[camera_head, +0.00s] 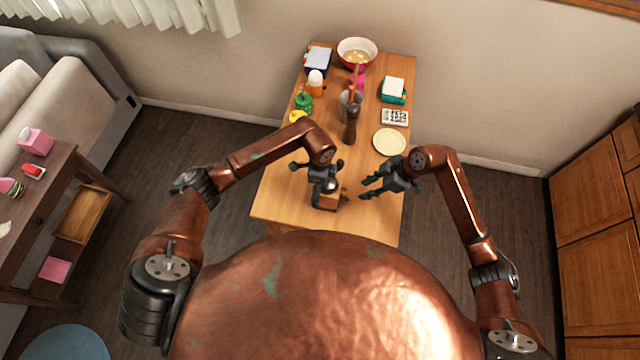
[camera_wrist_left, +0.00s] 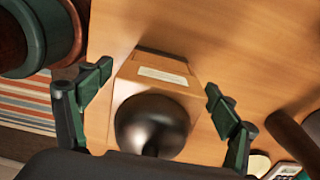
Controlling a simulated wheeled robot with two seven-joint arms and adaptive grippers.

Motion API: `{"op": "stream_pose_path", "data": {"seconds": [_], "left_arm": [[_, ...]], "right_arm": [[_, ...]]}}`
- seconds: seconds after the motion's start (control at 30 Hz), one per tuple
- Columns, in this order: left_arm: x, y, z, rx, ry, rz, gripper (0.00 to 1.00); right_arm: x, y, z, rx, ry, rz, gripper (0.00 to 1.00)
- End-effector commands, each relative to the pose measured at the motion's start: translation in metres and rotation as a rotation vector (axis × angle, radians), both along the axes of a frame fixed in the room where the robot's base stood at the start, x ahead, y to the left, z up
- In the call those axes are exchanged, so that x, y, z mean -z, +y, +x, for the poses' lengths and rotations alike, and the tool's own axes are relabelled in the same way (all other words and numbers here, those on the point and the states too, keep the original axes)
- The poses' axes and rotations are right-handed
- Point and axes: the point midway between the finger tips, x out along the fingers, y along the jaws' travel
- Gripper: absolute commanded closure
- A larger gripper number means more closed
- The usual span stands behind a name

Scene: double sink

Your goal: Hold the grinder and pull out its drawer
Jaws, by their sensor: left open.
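The grinder (camera_head: 328,203) stands near the front of the wooden table, partly hidden by my left gripper (camera_head: 318,176) in the head view. In the left wrist view the grinder shows a wooden box body with a pale label and a dark rounded dome (camera_wrist_left: 152,124). My left gripper (camera_wrist_left: 158,108) is open above it, with one green finger on each side and gaps to the box. My right gripper (camera_head: 370,188) is to the right of the grinder, apart from it, with its fingers spread and pointing left. I cannot make out the drawer clearly.
Behind on the table (camera_head: 275,195) stand a dark pepper mill (camera_head: 351,128), a cream plate (camera_head: 388,141), a calculator-like item (camera_head: 395,117), a teal box (camera_head: 393,97), a green pot (camera_head: 303,102) and a red bowl (camera_head: 345,50). The table's front left is bare.

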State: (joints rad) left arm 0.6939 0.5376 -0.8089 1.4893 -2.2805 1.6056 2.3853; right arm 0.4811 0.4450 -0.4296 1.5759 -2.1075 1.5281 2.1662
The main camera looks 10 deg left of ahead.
Motion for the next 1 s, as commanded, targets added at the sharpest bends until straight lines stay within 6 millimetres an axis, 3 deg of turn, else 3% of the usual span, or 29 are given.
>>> {"op": "stream_pose_path", "data": {"seconds": [0.23,1.0], "left_arm": [[0.0009,-0.0003,-0.0001,0.0,0.0,-0.001,0.17],[0.0005,-0.0004,0.0001,0.0,0.0,-0.001,0.7]], "right_arm": [[-0.0001,0.0,0.0,0.0,0.0,0.0,0.71],[0.0,0.0001,0.0,0.0,0.0,0.0,0.71]]}}
